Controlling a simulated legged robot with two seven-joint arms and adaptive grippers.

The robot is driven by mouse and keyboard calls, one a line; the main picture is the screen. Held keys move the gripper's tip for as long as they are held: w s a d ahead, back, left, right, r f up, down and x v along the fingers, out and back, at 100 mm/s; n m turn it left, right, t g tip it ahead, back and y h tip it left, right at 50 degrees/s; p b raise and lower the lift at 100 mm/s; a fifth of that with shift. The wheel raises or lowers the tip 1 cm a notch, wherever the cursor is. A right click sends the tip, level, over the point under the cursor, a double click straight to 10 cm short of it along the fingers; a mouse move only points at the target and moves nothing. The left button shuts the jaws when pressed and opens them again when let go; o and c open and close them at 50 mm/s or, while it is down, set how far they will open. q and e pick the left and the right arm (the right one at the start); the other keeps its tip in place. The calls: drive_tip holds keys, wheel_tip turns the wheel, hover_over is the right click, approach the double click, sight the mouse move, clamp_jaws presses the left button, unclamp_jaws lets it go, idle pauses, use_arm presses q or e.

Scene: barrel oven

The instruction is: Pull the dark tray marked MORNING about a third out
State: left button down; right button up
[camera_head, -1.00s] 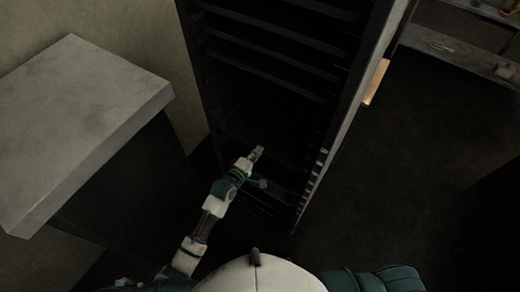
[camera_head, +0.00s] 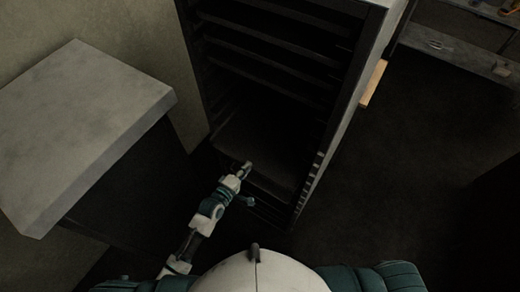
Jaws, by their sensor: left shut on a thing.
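The dark tray (camera_head: 262,147) lies low in the tall dark rack (camera_head: 348,125), among several dark shelves. Its front edge shows near the rack's open front, and no MORNING marking can be read in this dim view. My left gripper (camera_head: 246,166) is at the tray's front edge, shut on it. The fingers are small and dark here, and they partly hide the edge. My right gripper is not in view.
A pale stone-topped block (camera_head: 85,125) stands to the left of the rack. A light wooden piece (camera_head: 374,83) sticks out at the rack's right side. A shelf (camera_head: 465,55) stands at the back right. Dark floor on the right is clear.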

use_arm(q)
drive_tip(key=f+p+v, duration=0.2)
drive_tip(key=v, duration=1.1)
drive_tip(key=shift+s+a+f, duration=0.45)
drive_tip(key=shift+s+f, duration=0.05)
drive_tip(key=shift+f, duration=0.2)
drive_tip(key=c, duration=1.3)
unclamp_jaws()
drive_tip(key=shift+r, duration=0.1)
drive_tip(key=shift+w, duration=0.1)
drive_tip(key=shift+r, duration=0.1)
drive_tip(key=v, duration=0.2)
drive_tip(key=f+v, duration=0.1)
drive_tip(key=v, duration=0.5)
drive_tip(key=shift+a+f, duration=0.1)
drive_tip(key=shift+f, duration=0.2)
